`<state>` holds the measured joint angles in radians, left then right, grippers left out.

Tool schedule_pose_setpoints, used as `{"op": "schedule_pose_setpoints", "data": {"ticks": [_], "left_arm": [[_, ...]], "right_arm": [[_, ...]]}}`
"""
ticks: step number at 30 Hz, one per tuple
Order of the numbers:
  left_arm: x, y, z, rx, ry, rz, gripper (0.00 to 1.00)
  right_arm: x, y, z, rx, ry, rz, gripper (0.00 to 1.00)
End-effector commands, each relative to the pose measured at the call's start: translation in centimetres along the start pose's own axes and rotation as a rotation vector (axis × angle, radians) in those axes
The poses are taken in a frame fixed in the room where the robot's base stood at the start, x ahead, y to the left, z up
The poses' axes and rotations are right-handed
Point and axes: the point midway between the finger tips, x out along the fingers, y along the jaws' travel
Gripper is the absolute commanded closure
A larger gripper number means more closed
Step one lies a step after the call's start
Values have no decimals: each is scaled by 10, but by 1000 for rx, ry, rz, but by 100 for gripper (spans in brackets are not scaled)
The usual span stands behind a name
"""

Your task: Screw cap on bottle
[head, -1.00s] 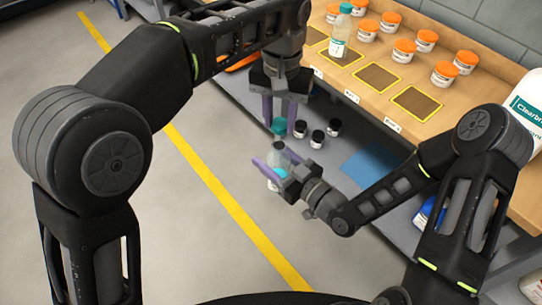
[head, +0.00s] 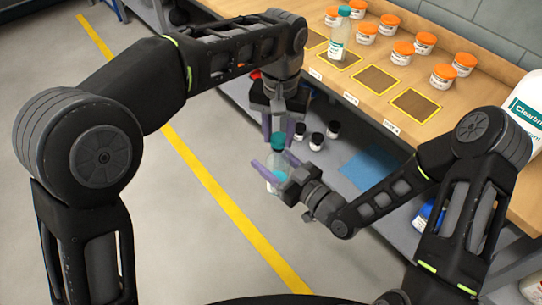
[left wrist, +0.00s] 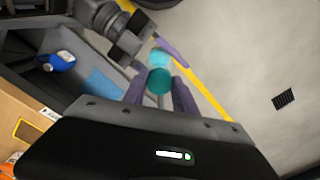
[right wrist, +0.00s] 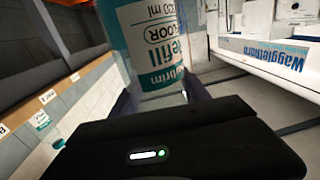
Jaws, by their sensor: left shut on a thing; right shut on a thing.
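My left gripper (head: 279,132) points down and is shut on a teal cap (head: 278,140), which also shows between its fingers in the left wrist view (left wrist: 159,81). My right gripper (head: 274,165), lower down, is shut on a clear bottle (head: 274,180) with a white and teal label. The bottle is roughly upright in mid-air, and its label fills the upper middle of the right wrist view (right wrist: 155,45). Whether the threads engage is hidden.
The wooden bench (head: 450,125) at right holds several orange-lidded jars (head: 443,76), another teal-capped bottle (head: 340,35), yellow-edged mats (head: 415,104) and a large white container (head: 523,110). Several small black-capped bottles (head: 316,141) and a blue mat (head: 368,168) are on the lower shelf. The floor at left is clear.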

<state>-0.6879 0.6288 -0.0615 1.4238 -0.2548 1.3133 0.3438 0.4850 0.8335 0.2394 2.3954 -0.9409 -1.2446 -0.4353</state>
Motion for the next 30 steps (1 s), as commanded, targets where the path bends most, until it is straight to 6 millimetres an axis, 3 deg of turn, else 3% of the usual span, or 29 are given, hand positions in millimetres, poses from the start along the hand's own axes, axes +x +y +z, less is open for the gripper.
{"op": "schedule_pose_setpoints", "data": {"ticks": [20, 30], "left_arm": [[1, 0, 0, 0, 0, 0, 100], [17, 0, 0, -1, -1, 0, 100]], "right_arm": [[0, 0, 0, 0, 0, 0, 100], [0, 0, 0, 0, 0, 0, 100]]}}
